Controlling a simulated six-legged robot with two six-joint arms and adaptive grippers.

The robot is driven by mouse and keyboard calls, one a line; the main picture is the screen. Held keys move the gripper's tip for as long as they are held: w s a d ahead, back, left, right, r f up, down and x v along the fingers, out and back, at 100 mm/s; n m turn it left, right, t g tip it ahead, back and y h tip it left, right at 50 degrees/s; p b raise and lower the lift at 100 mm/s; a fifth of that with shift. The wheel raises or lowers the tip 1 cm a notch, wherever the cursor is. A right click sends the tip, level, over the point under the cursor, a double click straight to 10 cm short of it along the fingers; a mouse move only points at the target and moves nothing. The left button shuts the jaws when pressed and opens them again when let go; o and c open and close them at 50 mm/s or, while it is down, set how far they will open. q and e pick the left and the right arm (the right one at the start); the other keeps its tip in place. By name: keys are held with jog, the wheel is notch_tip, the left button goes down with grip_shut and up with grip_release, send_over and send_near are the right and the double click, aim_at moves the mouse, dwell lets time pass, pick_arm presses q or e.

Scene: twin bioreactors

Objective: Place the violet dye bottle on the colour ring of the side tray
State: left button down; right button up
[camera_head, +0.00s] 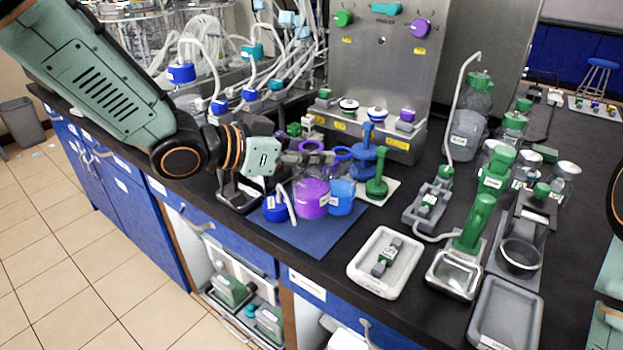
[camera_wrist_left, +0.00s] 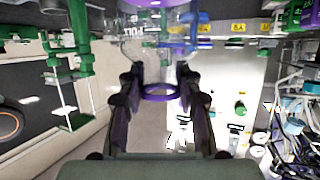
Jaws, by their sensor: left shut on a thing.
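The violet dye bottle (camera_head: 311,199) is a round flask with violet liquid and a white label, upright over the blue mat. I cannot tell whether its base touches the mat. My left gripper (camera_head: 306,158) comes in from the left and is shut on its clear upper part, just below a violet ring. In the left wrist view the violet ring of the bottle (camera_wrist_left: 160,92) sits between my gripper's fingers (camera_wrist_left: 160,85). A white tray with small coloured items (camera_head: 597,108) lies at the far right; I cannot make out a colour ring on it. My right gripper is out of view.
Blue vessels stand close on both sides, one at the right (camera_head: 341,197) and one at the left (camera_head: 275,209). A blue mat (camera_head: 318,236) lies under them. A green-handled stand (camera_head: 377,186) is just right. Trays, glassware and green-capped bottles crowd the bench's right.

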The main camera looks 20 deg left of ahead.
aim_at(312, 173)
pick_arm(q)
jog(key=shift+d+f, duration=0.1)
jog(key=shift+f, duration=0.4)
jog(key=f, duration=0.1)
jog(key=f+b, duration=0.1)
jog(key=f, duration=0.1)
jog(key=shift+w+a+f, duration=0.2)
jog(key=shift+w+f, duration=0.05)
jog(key=shift+w, duration=0.05)
jog(key=shift+s+d+r, duration=0.15)
jog(key=shift+s+r, duration=0.1)
jog(key=shift+s, duration=0.05)
jog(key=shift+f, duration=0.1)
jog(key=c, duration=1.2)
grip_release()
jog(key=shift+w+f, duration=0.2)
jog(key=shift+o, duration=1.4)
jog(key=shift+s+r, duration=0.1)
jog(key=shift+s, duration=0.05)
